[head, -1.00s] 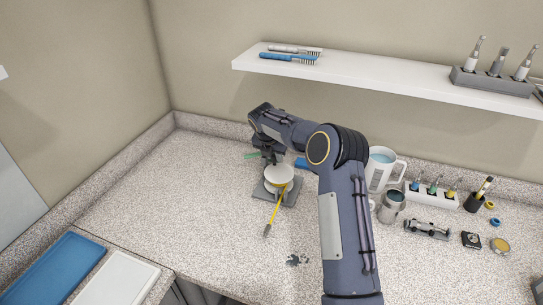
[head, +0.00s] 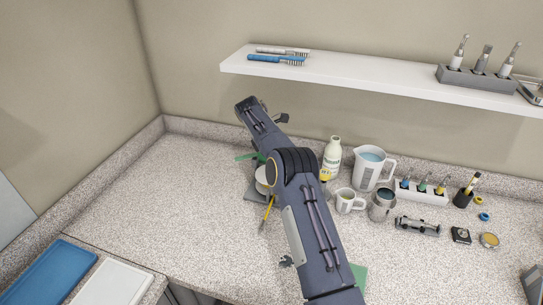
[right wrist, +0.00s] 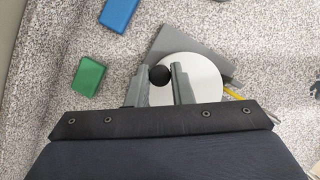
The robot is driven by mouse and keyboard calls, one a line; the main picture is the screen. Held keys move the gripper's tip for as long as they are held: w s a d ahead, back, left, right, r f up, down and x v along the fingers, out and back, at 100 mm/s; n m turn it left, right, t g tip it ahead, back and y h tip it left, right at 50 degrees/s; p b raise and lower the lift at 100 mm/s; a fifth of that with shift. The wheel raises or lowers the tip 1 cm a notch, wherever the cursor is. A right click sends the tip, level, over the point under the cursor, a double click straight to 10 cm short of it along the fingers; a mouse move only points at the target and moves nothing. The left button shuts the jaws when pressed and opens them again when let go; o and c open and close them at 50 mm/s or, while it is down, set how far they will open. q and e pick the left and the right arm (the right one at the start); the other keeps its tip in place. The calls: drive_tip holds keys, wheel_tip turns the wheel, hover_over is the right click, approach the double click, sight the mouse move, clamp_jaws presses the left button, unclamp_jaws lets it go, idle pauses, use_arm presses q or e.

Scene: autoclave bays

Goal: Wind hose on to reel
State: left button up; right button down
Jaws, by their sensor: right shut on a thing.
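The reel (head: 261,186) has a round white top and stands on a grey base plate (head: 251,196); my right arm hides much of it. In the right wrist view the white disc (right wrist: 205,82) and grey base (right wrist: 172,40) show from above. A black round knob (right wrist: 159,75) is on the disc near its edge. My right gripper (right wrist: 158,79) is shut on this knob, one finger on each side. The yellow hose (head: 267,213) trails from the reel over the counter towards the front; a short piece (right wrist: 233,94) shows beside the disc. My left gripper is out of view.
A green block (right wrist: 89,77) and a blue block (right wrist: 118,14) lie near the reel. A white bottle (head: 331,160), mug (head: 346,202), jug (head: 370,170) and metal cup (head: 382,204) stand to the right. A shelf (head: 380,88) overhangs the back.

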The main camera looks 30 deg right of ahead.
drive_tip(key=shift+s+d+m+g+y, duration=0.15)
drive_tip(key=shift+s+m+g, duration=0.1)
drive_tip(key=shift+m, duration=0.4)
drive_tip(key=shift+s+d+m+g+y, duration=0.15)
drive_tip(key=shift+m+g, duration=0.1)
drive_tip(key=shift+m, duration=0.4)
drive_tip(key=shift+a, duration=0.1)
drive_tip(key=c, duration=1.3)
unclamp_jaws()
